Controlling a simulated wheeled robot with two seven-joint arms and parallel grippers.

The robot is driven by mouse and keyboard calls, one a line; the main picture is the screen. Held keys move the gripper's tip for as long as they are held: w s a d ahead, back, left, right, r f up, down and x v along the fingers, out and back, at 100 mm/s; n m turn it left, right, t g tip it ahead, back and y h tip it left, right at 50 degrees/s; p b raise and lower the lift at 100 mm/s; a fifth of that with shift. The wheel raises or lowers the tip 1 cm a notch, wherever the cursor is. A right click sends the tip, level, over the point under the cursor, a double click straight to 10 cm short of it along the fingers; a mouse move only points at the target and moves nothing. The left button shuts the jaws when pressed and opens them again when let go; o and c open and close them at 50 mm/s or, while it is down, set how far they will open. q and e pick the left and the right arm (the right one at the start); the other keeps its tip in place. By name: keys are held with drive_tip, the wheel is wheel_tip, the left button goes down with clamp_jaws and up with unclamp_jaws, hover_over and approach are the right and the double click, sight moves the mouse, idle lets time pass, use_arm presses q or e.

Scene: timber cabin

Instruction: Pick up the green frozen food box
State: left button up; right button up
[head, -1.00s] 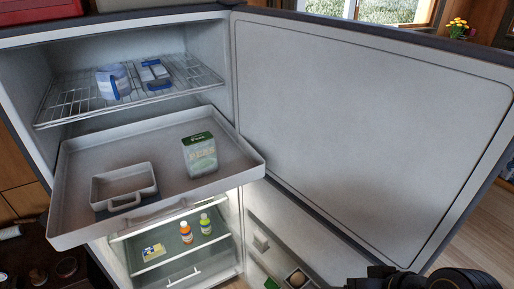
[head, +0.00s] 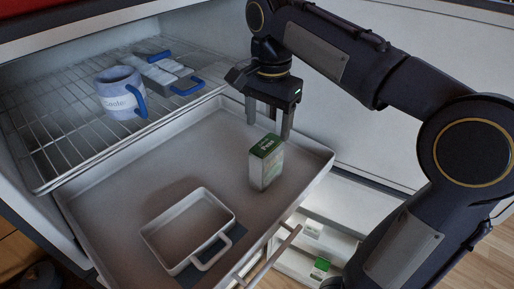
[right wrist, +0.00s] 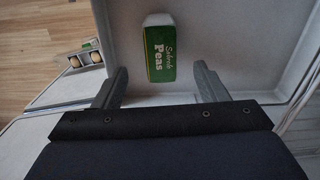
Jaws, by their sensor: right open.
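The green and white frozen food box (head: 266,163) stands upright in the pulled-out white drawer (head: 120,181), near its right end. In the right wrist view the box, labelled "Peas" (right wrist: 160,54), lies ahead of the fingertips, between their lines. My right gripper (head: 269,130) is open and empty, just behind and above the box in the head view. It shows at the bottom of the right wrist view (right wrist: 160,84), its fingers apart on either side. I cannot tell whether a finger touches the box. My left gripper is not in view.
A white handled dish (head: 150,238) sits in the same drawer. The open freezer door (head: 400,40) stands behind my right arm. The drawer's walls surround the box.

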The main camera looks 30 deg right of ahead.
sight(267, 144)
drive_tip(key=shift+w+a+f, duration=0.1)
drive_tip(key=shift+w, duration=0.3)
drive_tip(key=shift+f+m, duration=0.3)
drive_tip(key=shift+f, duration=0.05)
drive_tip(key=f, duration=0.6)
drive_tip(key=shift+s+d+f, duration=0.2)
drive_tip(key=shift+s, duration=0.05)
clamp_jaws()
